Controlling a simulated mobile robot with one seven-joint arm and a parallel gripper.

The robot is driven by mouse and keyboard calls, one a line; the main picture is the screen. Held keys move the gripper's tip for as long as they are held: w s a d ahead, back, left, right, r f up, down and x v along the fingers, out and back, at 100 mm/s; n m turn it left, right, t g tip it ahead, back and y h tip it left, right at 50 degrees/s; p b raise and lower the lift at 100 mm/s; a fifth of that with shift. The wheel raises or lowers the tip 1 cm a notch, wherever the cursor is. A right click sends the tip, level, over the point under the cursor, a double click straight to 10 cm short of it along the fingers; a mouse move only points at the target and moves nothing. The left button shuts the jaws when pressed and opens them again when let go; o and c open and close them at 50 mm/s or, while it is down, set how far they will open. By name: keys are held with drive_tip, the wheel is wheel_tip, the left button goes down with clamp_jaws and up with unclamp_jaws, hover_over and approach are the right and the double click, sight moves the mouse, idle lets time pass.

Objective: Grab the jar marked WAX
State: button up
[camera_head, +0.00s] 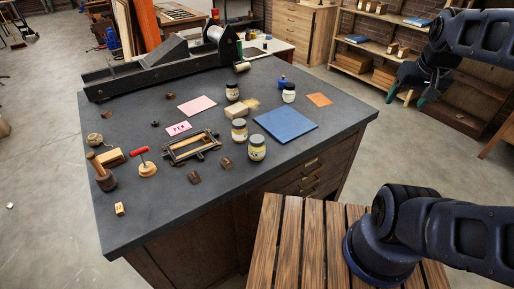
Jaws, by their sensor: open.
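The labels are too small to read, so I cannot tell which says WAX.
A blue slab (286,125) lies right of the front jars. A dark metal frame (190,146) and small dark blocks lie to their left. A pink card (178,129) reads PEN. A long press (160,68) fills the back left.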

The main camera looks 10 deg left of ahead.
drive_tip(key=shift+o, duration=0.4)
drive_tip(key=w+a+f+n+g+h, duration=0.4)
drive_tip(key=a+f+n, duration=0.3)
drive_tip(key=f+n, duration=0.25)
drive_tip(key=n+t+y, duration=0.4)
drive_tip(key=n+t, duration=1.3)
drive_tip(key=n, duration=1)
approach(256, 144)
drive_tip(key=shift+m, duration=0.25)
drive_tip(key=shift+w+a+f, duration=0.1)
drive_tip(key=shift+w+f, duration=0.05)
drive_tip(key=shift+w, duration=2.5)
drive_tip(key=shift+w+f, duration=0.1)
drive_tip(key=shift+w, duration=2.55)
